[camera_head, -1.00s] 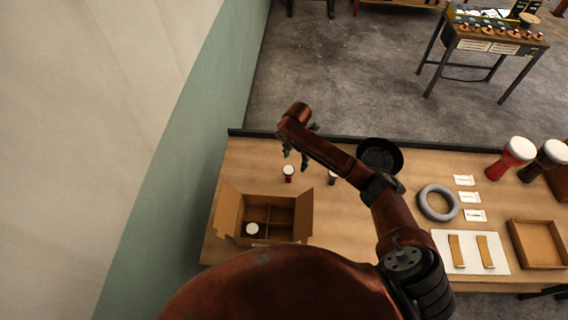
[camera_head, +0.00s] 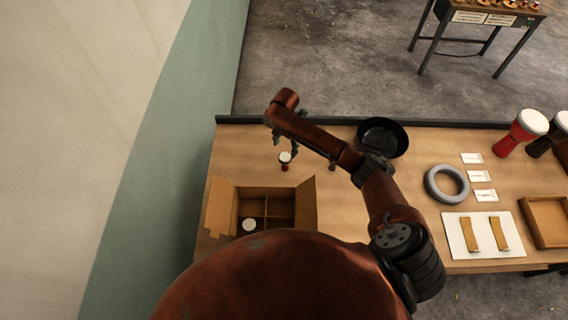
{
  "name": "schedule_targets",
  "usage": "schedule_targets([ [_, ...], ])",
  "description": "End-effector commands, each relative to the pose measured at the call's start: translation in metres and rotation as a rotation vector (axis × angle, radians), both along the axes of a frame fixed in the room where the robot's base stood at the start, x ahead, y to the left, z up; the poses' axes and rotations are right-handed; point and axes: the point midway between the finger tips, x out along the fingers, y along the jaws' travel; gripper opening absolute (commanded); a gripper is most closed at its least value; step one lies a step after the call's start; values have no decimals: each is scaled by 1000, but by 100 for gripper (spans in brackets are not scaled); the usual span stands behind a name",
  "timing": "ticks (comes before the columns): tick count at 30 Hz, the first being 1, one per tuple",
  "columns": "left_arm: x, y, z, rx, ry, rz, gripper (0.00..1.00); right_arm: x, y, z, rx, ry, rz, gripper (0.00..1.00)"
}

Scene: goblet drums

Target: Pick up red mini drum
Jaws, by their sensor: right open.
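The red mini drum (camera_head: 285,161) stands upright on the table, behind the cardboard box. It is small, with a white top and a dark red body. My right gripper (camera_head: 284,142) hangs from the arm just above and behind the drum in the picture, with its fingers pointing down. It is open and holds nothing. I cannot tell how far its fingertips are above the drum. A second small drum (camera_head: 332,166) is mostly hidden behind my right arm. My left gripper is not in view.
An open divided cardboard box (camera_head: 307,205) holds a white-topped drum (camera_head: 249,225). A black pan (camera_head: 382,138), grey ring (camera_head: 447,184), white cards (camera_head: 471,158), board with tan strips (camera_head: 460,240), tray (camera_head: 545,222) and large red drum (camera_head: 522,132) lie to the right.

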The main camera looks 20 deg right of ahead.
Motion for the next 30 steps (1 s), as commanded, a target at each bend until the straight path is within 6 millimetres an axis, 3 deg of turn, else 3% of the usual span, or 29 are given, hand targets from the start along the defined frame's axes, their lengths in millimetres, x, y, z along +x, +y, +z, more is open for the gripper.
schedule_targets([
  [8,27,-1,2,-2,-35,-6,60,0,2,-27,0,2,2,60],
  [19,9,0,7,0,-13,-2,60,-4,3,-73,0,0,3,60],
  [28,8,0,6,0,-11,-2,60,-4,2,-79,-1,0,4,60],
  [30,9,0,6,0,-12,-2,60,-4,2,-78,-1,0,4,55],
])
